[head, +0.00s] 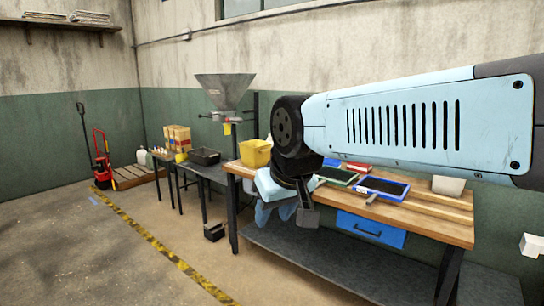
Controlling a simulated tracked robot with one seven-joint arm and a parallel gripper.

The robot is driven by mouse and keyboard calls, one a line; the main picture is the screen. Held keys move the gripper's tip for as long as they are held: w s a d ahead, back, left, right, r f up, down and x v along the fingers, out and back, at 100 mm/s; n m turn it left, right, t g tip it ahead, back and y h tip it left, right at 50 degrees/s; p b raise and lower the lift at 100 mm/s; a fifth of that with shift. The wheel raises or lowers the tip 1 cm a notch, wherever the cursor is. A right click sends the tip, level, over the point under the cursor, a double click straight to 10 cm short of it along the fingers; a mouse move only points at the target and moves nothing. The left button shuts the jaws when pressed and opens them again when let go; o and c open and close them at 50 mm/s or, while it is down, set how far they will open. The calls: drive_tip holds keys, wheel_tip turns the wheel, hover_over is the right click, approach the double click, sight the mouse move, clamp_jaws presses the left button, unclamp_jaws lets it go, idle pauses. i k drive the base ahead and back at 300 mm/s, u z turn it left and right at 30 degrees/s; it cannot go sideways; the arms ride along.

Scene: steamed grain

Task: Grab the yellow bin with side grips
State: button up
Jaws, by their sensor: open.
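The yellow bin (255,153) stands upright near the left end of the wooden workbench top. Its right side is partly hidden by the dark wrist joint of my arm. My gripper (302,212) hangs below that joint, in front of the bench's front edge, lower than the bin and to its right in the picture. One dark grey finger shows clearly; the rest is hard to make out. The gripper is open and apart from the bin. I see nothing held in it.
The wooden workbench (440,217) also bears a green-framed tray (337,175), a blue-framed tray (383,187) and a pale container (448,185). A black tray (204,157) and a metal hopper (224,90) are left of it. The floor in front is open.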

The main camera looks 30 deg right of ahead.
sight(254, 154)
drive_tip(key=z, duration=0.05)
drive_tip(key=i, duration=1.2)
drive_tip(key=u, duration=0.4)
drive_tip(key=i, duration=1.15)
drive_tip(key=z, duration=0.65)
drive_tip(key=i, duration=0.85)
drive_tip(key=z, duration=0.9)
drive_tip(key=i, duration=0.35)
drive_tip(key=z, duration=0.25)
drive_tip(key=k, duration=0.9)
